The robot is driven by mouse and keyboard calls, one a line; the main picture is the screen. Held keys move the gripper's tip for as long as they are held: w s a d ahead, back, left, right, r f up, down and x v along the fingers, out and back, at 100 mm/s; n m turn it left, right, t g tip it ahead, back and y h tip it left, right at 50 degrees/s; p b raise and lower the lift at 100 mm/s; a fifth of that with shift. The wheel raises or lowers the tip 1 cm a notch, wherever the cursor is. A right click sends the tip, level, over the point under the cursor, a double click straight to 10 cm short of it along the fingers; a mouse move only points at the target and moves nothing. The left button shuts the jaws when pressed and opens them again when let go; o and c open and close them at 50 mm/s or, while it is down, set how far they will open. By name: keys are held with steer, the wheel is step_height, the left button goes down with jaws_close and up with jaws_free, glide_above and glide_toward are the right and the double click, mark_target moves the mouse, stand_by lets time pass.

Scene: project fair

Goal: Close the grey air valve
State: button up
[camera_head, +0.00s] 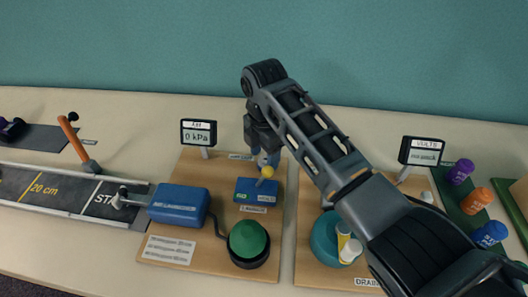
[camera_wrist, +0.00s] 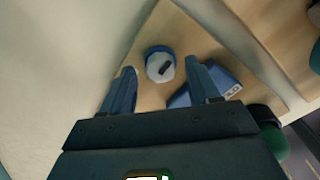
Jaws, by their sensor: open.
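A round valve knob (camera_wrist: 160,66), pale grey on top with a dark bar mark and a blue rim, sits on the wooden board in the wrist view. I take it to be the grey air valve. My gripper (camera_wrist: 161,72) is open, with one blue-grey finger on each side of the knob; I cannot tell whether they touch it. In the head view my gripper (camera_head: 259,154) points down at the back of the board, behind the blue GO/HOLD box (camera_head: 249,197), and mostly hides the knob. The air gauge (camera_head: 198,133) reads 0 kPa.
A yellow-knobbed lever (camera_head: 267,172) stands close by on the GO/HOLD box. A green button (camera_head: 248,239) and a blue box (camera_head: 178,205) with a hose are nearer the front. A volts meter (camera_head: 421,151) stands on the right. The back table strip is free.

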steer(key=shift+f, duration=0.25)
steer(key=c, duration=1)
